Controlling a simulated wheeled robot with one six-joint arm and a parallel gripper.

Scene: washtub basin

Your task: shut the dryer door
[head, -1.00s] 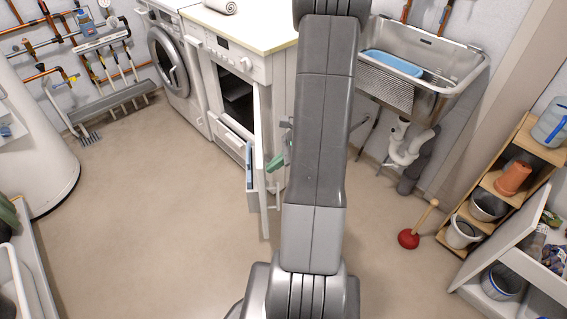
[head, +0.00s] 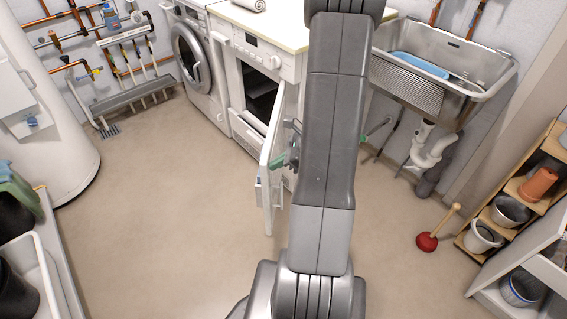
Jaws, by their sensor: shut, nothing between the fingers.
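The dryer (head: 262,55) is the white machine under the pale worktop, right of the washer. Its dark opening shows on the front. The dryer door (head: 270,170) stands open, swung out toward me from its right side and seen nearly edge-on. My gripper (head: 281,160) has green fingertips that show just left of my arm, at the right-hand face of the door. The fingers are shut with nothing between them. They look close to the door or touching it; I cannot tell which. My arm hides most of the gripper and the dryer's right side.
The washer (head: 193,60) stands left of the dryer, its round door closed. A steel sink (head: 450,70) hangs at the right, with a red plunger (head: 427,242) on the floor below. Shelves (head: 505,215) line the right edge. The floor (head: 165,210) left of the door is clear.

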